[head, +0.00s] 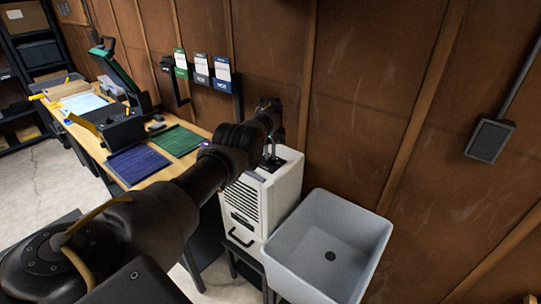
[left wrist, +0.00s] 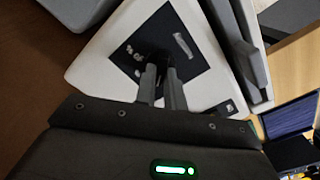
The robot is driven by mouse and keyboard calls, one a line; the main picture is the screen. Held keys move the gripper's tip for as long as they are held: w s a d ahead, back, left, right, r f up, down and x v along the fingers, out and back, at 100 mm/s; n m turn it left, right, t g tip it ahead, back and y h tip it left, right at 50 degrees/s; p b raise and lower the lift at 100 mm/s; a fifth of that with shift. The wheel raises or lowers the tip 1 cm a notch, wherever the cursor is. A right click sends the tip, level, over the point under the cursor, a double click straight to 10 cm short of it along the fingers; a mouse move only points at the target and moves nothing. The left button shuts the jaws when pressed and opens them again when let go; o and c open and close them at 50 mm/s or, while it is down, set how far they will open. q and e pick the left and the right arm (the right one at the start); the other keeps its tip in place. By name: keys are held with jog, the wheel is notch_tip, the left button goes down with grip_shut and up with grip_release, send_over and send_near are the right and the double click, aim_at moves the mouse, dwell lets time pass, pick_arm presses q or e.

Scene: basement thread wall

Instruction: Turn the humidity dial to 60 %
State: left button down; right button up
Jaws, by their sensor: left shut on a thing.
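The white dehumidifier (head: 285,190) stands against the wood wall, left of a grey sink. Its top carries a dark control panel, which also shows in the left wrist view (left wrist: 192,52) with pale markings too blurred to read. My left gripper (head: 271,152) reaches down onto this panel from above. In the left wrist view its two fingers (left wrist: 160,72) are close together, shut on the humidity dial at the panel's middle. The fingers hide most of the dial, so its setting cannot be read. My right gripper is not in view.
The grey sink (head: 378,228) stands right beside the dehumidifier. A wooden workbench (head: 165,172) with purple and green mats (head: 178,140) lies to the left. Label cards (head: 201,70) hang on the wall behind. A grey wall box (head: 489,140) is at the right.

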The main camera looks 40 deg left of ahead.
aim_at(270, 157)
pick_arm(q)
jog(key=shift+n+b, duration=0.35)
jog(key=shift+n, duration=1.85)
jog(key=c, duration=1.5)
grip_release()
jog(key=shift+r, duration=0.35)
notch_tip(270, 157, up, 10)
jog(key=shift+r+b, duration=0.1)
jog(key=shift+b, duration=0.3)
